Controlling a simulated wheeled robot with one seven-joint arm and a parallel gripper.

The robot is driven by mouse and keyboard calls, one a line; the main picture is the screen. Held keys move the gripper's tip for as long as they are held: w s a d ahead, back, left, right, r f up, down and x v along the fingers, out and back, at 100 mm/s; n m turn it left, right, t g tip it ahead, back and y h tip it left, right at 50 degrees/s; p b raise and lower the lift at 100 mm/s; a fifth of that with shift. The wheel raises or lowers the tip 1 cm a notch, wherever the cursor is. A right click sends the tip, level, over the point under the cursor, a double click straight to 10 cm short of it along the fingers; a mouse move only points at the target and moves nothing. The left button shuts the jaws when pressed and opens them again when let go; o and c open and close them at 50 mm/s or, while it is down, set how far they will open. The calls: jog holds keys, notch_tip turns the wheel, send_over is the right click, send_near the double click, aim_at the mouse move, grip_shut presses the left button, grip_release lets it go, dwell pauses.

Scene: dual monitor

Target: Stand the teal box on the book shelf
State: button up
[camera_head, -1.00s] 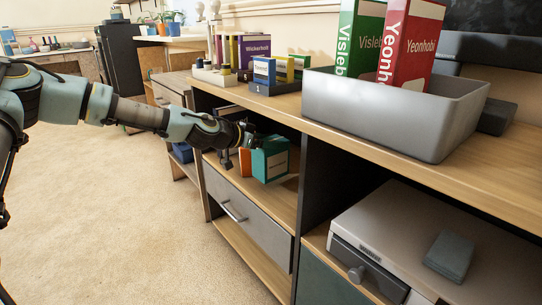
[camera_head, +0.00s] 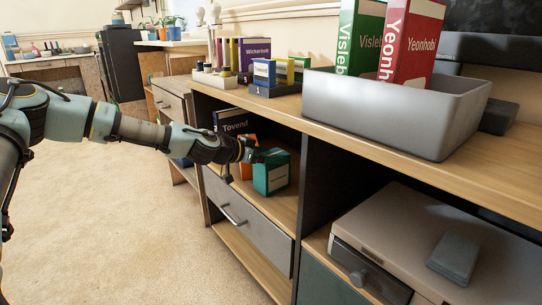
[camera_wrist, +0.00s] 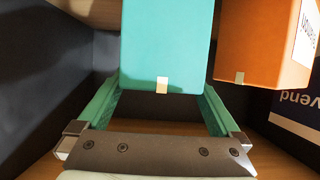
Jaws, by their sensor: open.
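The teal box (camera_head: 272,175) stands upright in the open compartment of the shelf unit (camera_head: 290,208), above the grey drawer. My gripper (camera_head: 255,156) is at its upper left side in the head view. In the wrist view the teal box (camera_wrist: 168,45) fills the upper middle, and my gripper (camera_wrist: 162,95) has its teal fingers spread along both sides of it. The jaws are open. Whether a finger touches the box I cannot tell.
An orange box (camera_wrist: 262,40) stands close beside the teal one, and a dark Tovend book (camera_head: 236,124) stands behind. The shelf top (camera_head: 400,160) above holds a grey bin (camera_head: 385,118) with books. A dark divider (camera_head: 330,190) bounds the compartment on the right.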

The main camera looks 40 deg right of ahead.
jog(key=p+v, duration=0.2)
jog(key=v, duration=0.9)
jog(key=shift+a, duration=0.3)
jog(key=a+f+n+y, duration=0.3)
jog(key=a+f+y, duration=0.15)
jog(key=a, duration=0.65)
jog(key=a+f+n+y, duration=0.2)
jog(key=a+f+y, duration=0.3)
jog(key=a, duration=0.6)
jog(key=s+a+r+n+y, duration=0.1)
jog(key=a+r+n, duration=0.2)
jog(key=a, duration=0.5)
jog(key=s+a+r+n+t+y, duration=0.1)
jog(key=a+r+n, duration=0.2)
jog(key=a+n, duration=0.2)
jog(key=s+a+r+n+t+y, duration=0.1)
jog(key=s+a+r+n, duration=0.1)
jog(key=a, duration=1)
jog(key=r+n, duration=0.1)
jog(key=n, duration=0.1)
jog(key=shift+r+n+y, duration=0.3)
jog(key=shift+r+y, duration=0.05)
jog(key=shift+r, duration=0.05)
jog(key=shift+r, duration=0.1)
